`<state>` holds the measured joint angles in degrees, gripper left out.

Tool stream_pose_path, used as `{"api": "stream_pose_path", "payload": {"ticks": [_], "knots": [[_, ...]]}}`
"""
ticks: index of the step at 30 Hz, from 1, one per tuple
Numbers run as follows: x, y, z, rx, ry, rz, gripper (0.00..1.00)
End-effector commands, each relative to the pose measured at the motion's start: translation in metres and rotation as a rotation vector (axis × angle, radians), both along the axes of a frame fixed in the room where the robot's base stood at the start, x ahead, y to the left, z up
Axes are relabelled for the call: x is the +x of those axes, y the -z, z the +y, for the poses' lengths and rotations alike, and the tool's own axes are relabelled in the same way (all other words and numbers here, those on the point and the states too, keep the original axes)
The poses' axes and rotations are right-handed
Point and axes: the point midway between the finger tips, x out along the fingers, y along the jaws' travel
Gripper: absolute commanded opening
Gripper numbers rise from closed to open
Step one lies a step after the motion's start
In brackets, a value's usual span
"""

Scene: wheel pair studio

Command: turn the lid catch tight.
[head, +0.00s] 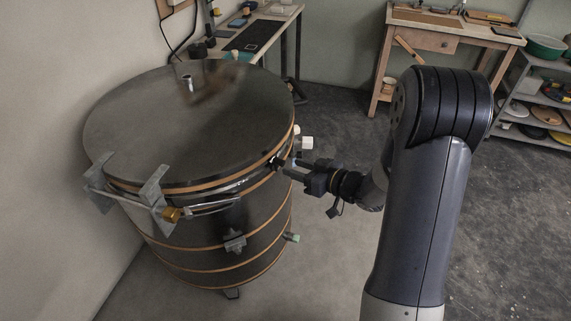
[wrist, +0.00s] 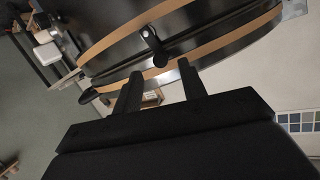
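The round kiln has a dark lid (head: 190,110) with a tan band at its rim, and the lid is down on the dark body (head: 215,235). The lid catch (wrist: 153,45) is a small black lever with a rounded end on the kiln's side at the lid seam. It lies slantwise ahead of my fingertips in the wrist view. In the head view the catch (head: 273,163) is small and partly hidden by my gripper. My gripper (wrist: 159,74) is open, its two fingers apart with nothing between them. In the head view my gripper (head: 285,167) is at the kiln's right side, close to the catch.
A hinge bracket (head: 155,188) with a metal rod sticks out at the kiln's front left. Pale plugs (head: 306,143) jut from its right side. A workbench (head: 440,38) and a shelf (head: 540,100) stand at the back right.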

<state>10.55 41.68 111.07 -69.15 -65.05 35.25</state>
Motion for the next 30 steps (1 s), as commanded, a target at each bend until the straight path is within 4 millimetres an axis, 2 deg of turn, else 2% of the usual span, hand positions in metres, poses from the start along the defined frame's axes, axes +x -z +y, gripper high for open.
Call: {"api": "stream_pose_path", "payload": {"ticks": [3, 9, 30], "knots": [[-0.013, -0.005, -0.018, -0.001, 0.005, 0.000, 0.40], [-0.028, -0.010, -0.034, -0.001, 0.002, 0.001, 0.40], [-0.031, -0.011, -0.037, 0.000, -0.001, 0.001, 0.40]]}}
